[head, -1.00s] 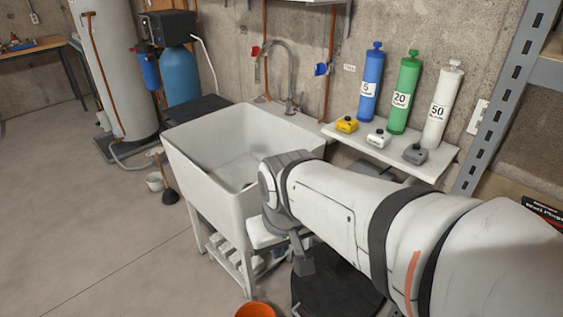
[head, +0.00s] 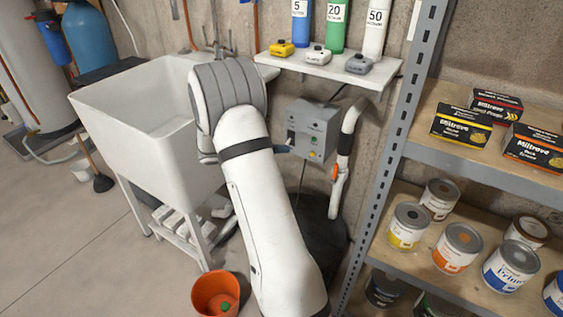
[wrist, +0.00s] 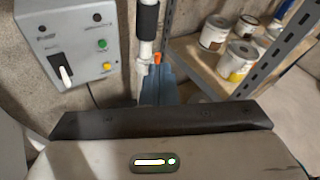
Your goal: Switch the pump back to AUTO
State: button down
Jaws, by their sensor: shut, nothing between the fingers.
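The grey pump control box (head: 313,130) is on the wall below the small shelf. In the wrist view the box (wrist: 75,45) shows at the upper left, with a dark switch plate, a white lever (wrist: 64,72) slanting down, a green button (wrist: 102,44) and a yellowish button below it. The lettering is too small to read, so I cannot tell which position the lever marks. My gripper (wrist: 168,84) shows blue fingers, shut and empty, to the lower right of the box and apart from the lever. In the head view my arm hides most of it.
A white pipe (head: 346,150) with an orange valve handle (head: 335,172) runs right of the box. A metal shelf (head: 395,140) with paint cans stands further right. The white sink (head: 150,100) is left, and an orange bucket (head: 215,292) stands on the floor.

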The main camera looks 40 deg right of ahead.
aim_at(288, 142)
jog(key=w+d+f+n+t+h+b, duration=0.3)
jog(key=w+f+n, duration=0.2)
jog(key=f, duration=0.5)
jog(key=w+d+f+n+t+h+b, duration=0.2)
jog(key=w+d+f+n+h+b, duration=0.1)
jog(key=f, duration=0.7)
jog(key=w+n+b, duration=0.1)
jog(key=w+n, duration=0.1)
jog(key=n, duration=0.1)
jog(key=shift+w+f+n+t, duration=0.3)
jog(key=shift+w+t, duration=0.05)
jog(key=shift+t, duration=0.05)
jog(key=b+x, duration=0.3)
jog(key=x, duration=0.7)
jog(key=shift+w+a+r+b, duration=0.4)
jog(key=shift+w+a+r, duration=0.3)
jog(key=shift+w+a, duration=0.25)
jog(key=shift+w+a+r, duration=0.2)
jog(key=shift+w+r, duration=0.15)
jog(key=shift+w, duration=0.05)
jog(key=shift+a+r, duration=0.1)
jog(key=shift+r, duration=0.05)
